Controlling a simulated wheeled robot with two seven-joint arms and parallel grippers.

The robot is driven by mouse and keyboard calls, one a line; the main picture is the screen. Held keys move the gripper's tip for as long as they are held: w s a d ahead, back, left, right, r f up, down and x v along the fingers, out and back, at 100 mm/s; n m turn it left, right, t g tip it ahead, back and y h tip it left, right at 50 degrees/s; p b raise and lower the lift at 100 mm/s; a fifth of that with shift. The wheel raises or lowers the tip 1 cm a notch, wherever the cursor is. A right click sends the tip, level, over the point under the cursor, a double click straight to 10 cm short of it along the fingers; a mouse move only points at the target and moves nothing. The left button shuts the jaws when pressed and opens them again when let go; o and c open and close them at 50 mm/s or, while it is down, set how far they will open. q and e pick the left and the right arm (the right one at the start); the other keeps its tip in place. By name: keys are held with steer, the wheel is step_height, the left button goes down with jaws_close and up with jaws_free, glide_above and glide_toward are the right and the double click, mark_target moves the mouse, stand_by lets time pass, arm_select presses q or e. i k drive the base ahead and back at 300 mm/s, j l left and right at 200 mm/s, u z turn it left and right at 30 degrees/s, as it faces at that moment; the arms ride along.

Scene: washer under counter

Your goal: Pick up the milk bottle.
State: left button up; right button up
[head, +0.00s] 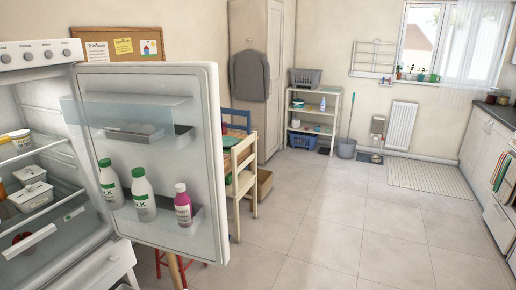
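Two white milk bottles with green caps stand upright in the lower shelf of the open fridge door. The left milk bottle (110,187) is partly cut by the shelf front, and the right milk bottle (143,197) stands beside it. Part of the label "MILK" shows on each. The fridge door (208,130) is swung wide open, with its inner side facing me. Neither of my grippers shows in the head view.
A pink bottle with a white cap (183,206) stands right of the milk in the same door shelf. Tubs (30,195) sit on the fridge shelves at left. A chair (243,180) and table stand behind the door. The tiled floor (340,225) to the right is clear.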

mark_target(109, 180)
steer(key=u, duration=1.05)
